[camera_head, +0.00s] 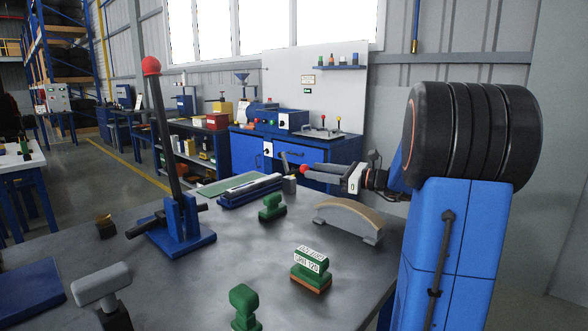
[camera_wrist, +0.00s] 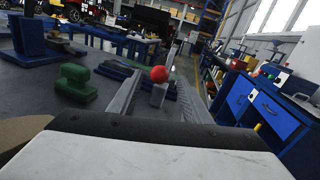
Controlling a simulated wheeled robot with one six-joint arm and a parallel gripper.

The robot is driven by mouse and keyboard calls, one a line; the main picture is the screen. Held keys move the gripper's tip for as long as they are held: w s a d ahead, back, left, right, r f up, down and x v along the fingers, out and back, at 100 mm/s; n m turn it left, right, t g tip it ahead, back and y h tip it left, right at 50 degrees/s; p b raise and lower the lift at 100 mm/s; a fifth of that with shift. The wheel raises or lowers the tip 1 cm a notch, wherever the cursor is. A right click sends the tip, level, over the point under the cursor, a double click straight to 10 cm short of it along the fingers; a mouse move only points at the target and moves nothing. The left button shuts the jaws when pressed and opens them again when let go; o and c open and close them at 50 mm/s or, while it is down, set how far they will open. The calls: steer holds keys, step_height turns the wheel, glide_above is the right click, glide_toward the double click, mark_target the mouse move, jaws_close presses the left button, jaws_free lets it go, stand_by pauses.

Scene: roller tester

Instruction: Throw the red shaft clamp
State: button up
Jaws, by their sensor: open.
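A red ball knob (camera_head: 304,169), apparently the clamp's lever end, shows at the tips of my gripper (camera_head: 312,172) in the head view. In the wrist view the red knob (camera_wrist: 159,73) lies between the two grey fingers of my gripper (camera_wrist: 160,80), with gaps on both sides. A small grey block (camera_wrist: 158,94) shows just below the knob. My gripper is open and holds nothing. The lever's shaft is mostly hidden behind the knob in the wrist view.
A tall lever with another red knob (camera_head: 151,66) stands on a blue base at the left. Green stamp-like blocks (camera_head: 272,207) and a curved tan-topped piece (camera_head: 348,217) sit on the grey table (camera_head: 190,290). A blue workbench (camera_head: 335,150) stands behind.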

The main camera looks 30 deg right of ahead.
steer(key=x, duration=0.8)
steer(key=shift+w+a, duration=0.3)
jaws_close()
